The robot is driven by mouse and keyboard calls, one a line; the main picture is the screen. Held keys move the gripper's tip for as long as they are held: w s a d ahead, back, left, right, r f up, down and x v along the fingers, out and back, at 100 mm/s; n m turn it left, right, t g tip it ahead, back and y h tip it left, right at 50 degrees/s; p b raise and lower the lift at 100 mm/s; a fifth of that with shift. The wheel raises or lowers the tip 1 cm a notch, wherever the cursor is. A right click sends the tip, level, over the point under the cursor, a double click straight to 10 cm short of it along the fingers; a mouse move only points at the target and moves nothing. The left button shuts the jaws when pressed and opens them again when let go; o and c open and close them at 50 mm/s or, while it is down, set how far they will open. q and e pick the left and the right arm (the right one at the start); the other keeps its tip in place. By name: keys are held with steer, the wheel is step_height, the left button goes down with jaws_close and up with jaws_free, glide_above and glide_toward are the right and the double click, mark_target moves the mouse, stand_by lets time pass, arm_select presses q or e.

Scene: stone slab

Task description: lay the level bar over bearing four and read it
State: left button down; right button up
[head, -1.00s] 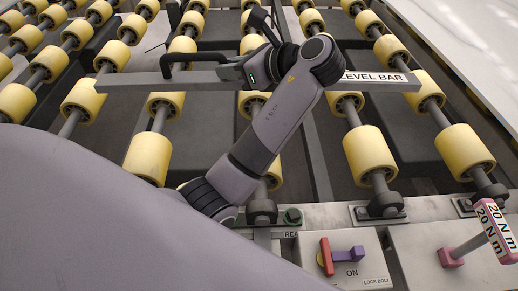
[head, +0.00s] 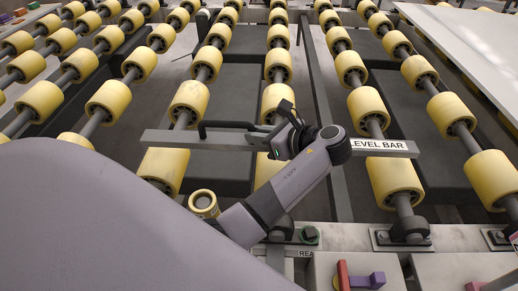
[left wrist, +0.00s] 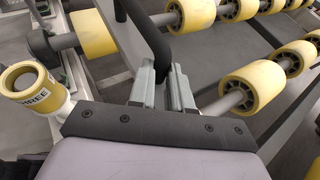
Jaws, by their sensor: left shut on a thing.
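The level bar (head: 225,140) is a long grey bar with a "LEVEL BAR" label at its right end and a black handle (head: 228,125) on its left part. It crosses the picture in front of the yellow rollers; I cannot tell whether it touches any. My left gripper (head: 272,140) is shut on the bar's handle; in the left wrist view its fingers (left wrist: 163,88) close at the black handle. Several bearing blocks (head: 410,232) sit along the front rail. I cannot read which is bearing four. My right gripper is not in view.
A panel with a red and purple lever (head: 362,280) is at the front edge. A white slab (head: 475,45) lies at the right.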

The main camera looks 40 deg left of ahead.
mark_target(259, 150)
arm_select(q)
step_height(259, 150, down, 4)
steer(key=shift+f+b, duration=0.1)
steer(key=shift+b, duration=0.35)
steer(key=c, duration=1.1)
jaws_free()
steer(key=shift+o, duration=0.2)
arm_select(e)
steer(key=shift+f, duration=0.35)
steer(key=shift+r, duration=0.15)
